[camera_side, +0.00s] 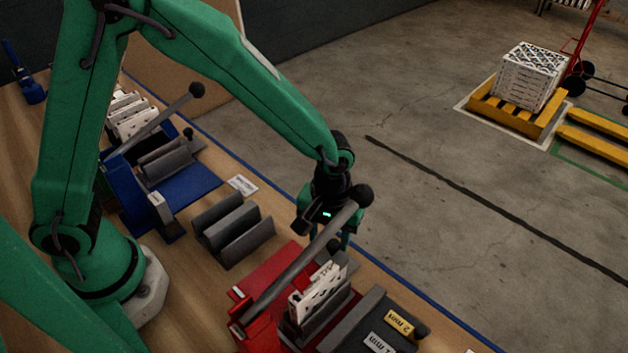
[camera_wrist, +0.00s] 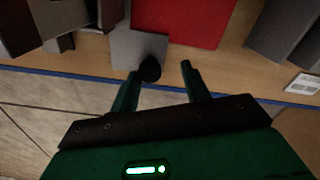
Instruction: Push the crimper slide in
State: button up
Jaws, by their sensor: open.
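The red crimper (camera_side: 275,276) stands on the wooden bench, with a long grey lever (camera_side: 300,262) raised at a slant and ending in a black ball. Its red base (camera_wrist: 185,20) also shows in the wrist view. A grey slide plate (camera_wrist: 135,42) with a black knob (camera_wrist: 149,69) sticks out toward the bench edge there. White filter pieces (camera_side: 318,289) stand upright in the crimper. My gripper (camera_side: 332,240) is open behind the lever, at the crimper's far side. In the wrist view my gripper (camera_wrist: 160,69) has the knob between its fingers, nearer the left one; contact is unclear.
A dark grey block with yellow and white labels (camera_side: 375,325) stands right of the crimper. A grey slotted rack (camera_side: 232,230) and a blue crimper (camera_side: 130,190) stand to the left. A white card (camera_side: 242,185) lies near the blue-striped bench edge.

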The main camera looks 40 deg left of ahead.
jog(key=a, duration=0.4)
jog(key=shift+a, duration=0.3)
notch_tip(320, 180, up, 8)
jog(key=s+a+r+m+t, duration=0.3)
jog(key=s+a+r, duration=0.5)
jog(key=a+r, duration=0.4)
jog(key=shift+s+a+r+t, duration=0.15)
jog(key=shift+a+r+t, duration=0.1)
jog(key=shift+a+t, duration=0.55)
jog(key=shift+a+m, duration=0.15)
jog(key=shift+m, duration=0.15)
